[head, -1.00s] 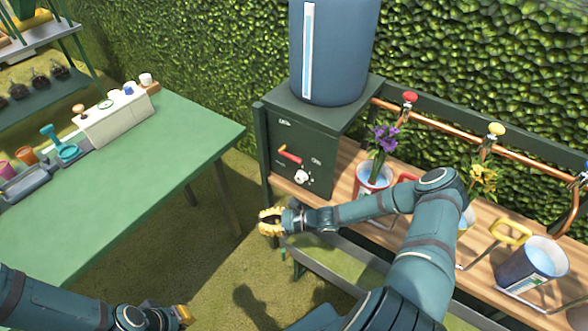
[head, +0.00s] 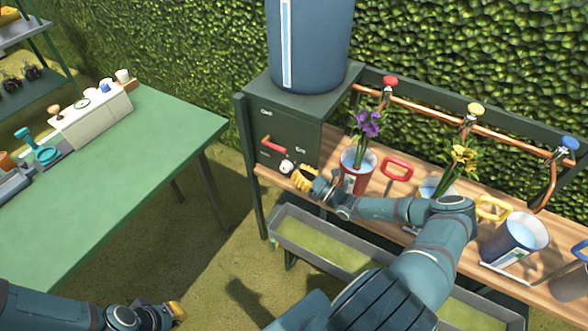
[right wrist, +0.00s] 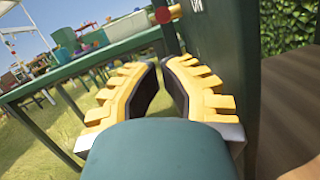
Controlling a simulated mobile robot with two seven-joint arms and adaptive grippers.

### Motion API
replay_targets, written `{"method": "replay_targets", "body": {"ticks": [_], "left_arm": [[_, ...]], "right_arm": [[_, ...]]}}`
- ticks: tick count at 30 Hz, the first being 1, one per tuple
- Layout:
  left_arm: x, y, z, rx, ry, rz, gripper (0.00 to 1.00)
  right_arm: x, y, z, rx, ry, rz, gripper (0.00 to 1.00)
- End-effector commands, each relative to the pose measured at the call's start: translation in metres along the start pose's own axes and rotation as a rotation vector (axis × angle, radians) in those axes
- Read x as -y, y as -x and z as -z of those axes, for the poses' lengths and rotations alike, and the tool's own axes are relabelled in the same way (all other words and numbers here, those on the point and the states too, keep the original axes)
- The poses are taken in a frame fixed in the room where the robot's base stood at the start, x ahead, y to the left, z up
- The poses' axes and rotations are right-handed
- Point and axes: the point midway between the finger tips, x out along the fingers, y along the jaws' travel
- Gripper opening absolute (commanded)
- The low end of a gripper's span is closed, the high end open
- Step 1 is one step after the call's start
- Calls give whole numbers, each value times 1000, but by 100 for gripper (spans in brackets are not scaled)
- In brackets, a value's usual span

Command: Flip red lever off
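A red lever (head: 274,143) sits on the front of the dark green box under the blue tank, slanting down to the right. A white round knob (head: 286,167) is just below it. My right gripper (head: 303,180) is by the box's lower right corner, below and right of the lever. In the right wrist view its yellow fingers (right wrist: 163,65) are partly open and empty, with a narrow gap at the tips. A red round end (right wrist: 163,15), apparently the lever's, shows beyond the fingertips. My left gripper (head: 175,310) is low at the left, small and mostly turned away.
A wooden bench (head: 375,205) holds a red pot with purple flowers (head: 356,172), a pot with yellow flowers, a red handle (head: 398,168) and a blue bucket (head: 515,238). A grey trough (head: 330,245) lies below. A green table (head: 130,175) stands left, with open grass between.

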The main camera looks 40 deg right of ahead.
Motion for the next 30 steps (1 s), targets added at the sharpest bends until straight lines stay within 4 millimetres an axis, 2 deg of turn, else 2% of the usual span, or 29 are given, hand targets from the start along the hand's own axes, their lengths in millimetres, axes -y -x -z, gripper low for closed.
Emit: {"method": "replay_targets", "body": {"ticks": [6,13,19,30], "left_arm": [[2,-4,0,0,-1,0,0],[3,-8,0,-2,-1,0,0],[3,-8,0,-3,-1,0,0],[3,-8,1,-3,-1,0,0]], "right_arm": [[-1,-40,1,1,-2,-3,0],[-1,-72,1,0,-1,-2,0],[0,-82,1,-1,-1,0,0],[0,-83,0,-3,-1,0,0]]}}
